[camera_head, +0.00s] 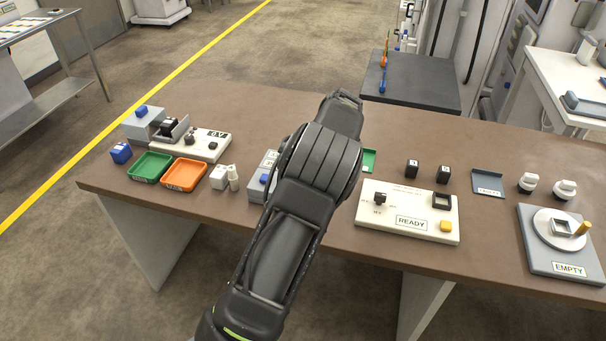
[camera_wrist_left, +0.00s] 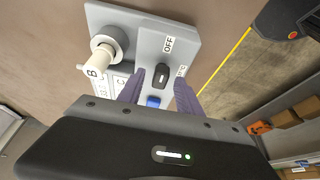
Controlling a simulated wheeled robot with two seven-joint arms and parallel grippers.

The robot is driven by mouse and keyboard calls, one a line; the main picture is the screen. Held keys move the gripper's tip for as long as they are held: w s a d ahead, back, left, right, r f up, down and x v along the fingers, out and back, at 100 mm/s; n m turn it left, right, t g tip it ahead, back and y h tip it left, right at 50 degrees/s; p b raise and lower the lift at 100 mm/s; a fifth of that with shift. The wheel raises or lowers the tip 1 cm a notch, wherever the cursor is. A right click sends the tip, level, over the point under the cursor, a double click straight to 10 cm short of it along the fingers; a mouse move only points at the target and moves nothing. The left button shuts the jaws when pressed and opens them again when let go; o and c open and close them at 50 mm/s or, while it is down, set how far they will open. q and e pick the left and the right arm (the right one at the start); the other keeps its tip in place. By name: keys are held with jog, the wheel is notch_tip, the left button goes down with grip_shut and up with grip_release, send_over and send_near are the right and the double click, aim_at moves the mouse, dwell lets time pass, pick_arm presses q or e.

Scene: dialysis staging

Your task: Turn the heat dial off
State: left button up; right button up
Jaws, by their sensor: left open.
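A grey control box (camera_head: 257,187) stands on the brown table, partly hidden behind my left arm in the head view. In the left wrist view its light grey panel (camera_wrist_left: 193,38) carries a black dial (camera_wrist_left: 162,76), a label reading OFF above the dial, and a second label, partly covered by a finger. A blue button (camera_wrist_left: 153,101) sits below the dial. My left gripper (camera_wrist_left: 160,82) is open, with its two purple-grey fingers on either side of the dial; I cannot tell whether they touch it. The dial's exact setting is unclear. My right gripper is out of view.
A round grey socket with a cream plug (camera_wrist_left: 96,60) marked B is left of the dial. Green (camera_head: 151,166) and orange (camera_head: 184,173) trays lie at left. A READY panel (camera_head: 380,221) and an EMPTY turntable unit (camera_head: 538,259) stand at right.

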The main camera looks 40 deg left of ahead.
pick_arm(q)
jog(key=b+v, duration=0.1)
jog(key=v, duration=0.6)
jog(key=shift+r, duration=0.4)
jog(key=shift+d+f, duration=0.1)
